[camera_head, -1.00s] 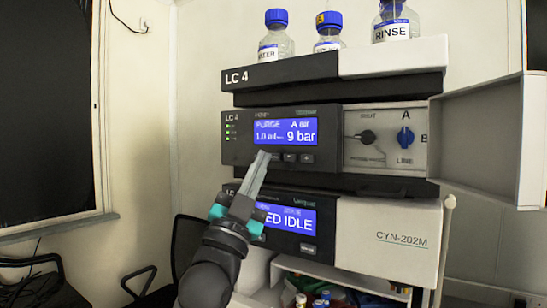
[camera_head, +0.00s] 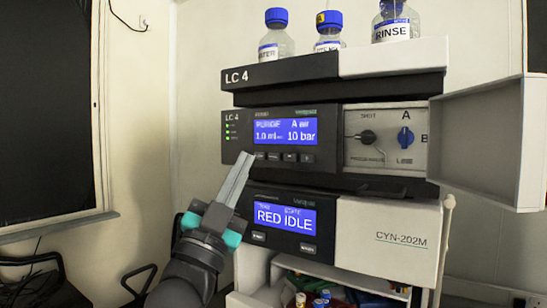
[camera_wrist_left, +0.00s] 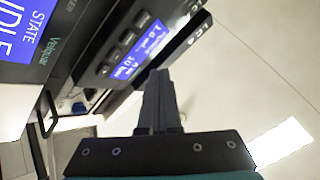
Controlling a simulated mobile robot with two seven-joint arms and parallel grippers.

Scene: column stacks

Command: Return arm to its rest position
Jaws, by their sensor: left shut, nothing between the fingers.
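My left gripper (camera_head: 246,158) is shut and empty. Its fingertips are near the left end of the button row on the pump module (camera_head: 237,124) of the LC 4 stack. The pump display (camera_head: 285,131) shows "10 bar". In the left wrist view the shut fingers (camera_wrist_left: 159,75) point toward the module's left edge, and its display (camera_wrist_left: 145,42) and buttons show beside them. I cannot tell whether the fingertips touch the module. The lower module (camera_head: 385,245) reads "RED IDLE". My right gripper is in neither view.
The module's door (camera_head: 490,140) stands open to the right. Bottles with blue caps (camera_head: 276,40) stand on top of the stack. A chair (camera_head: 185,235) is behind my left arm, and a dark panel (camera_head: 45,100) is at the left. The wall between is clear.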

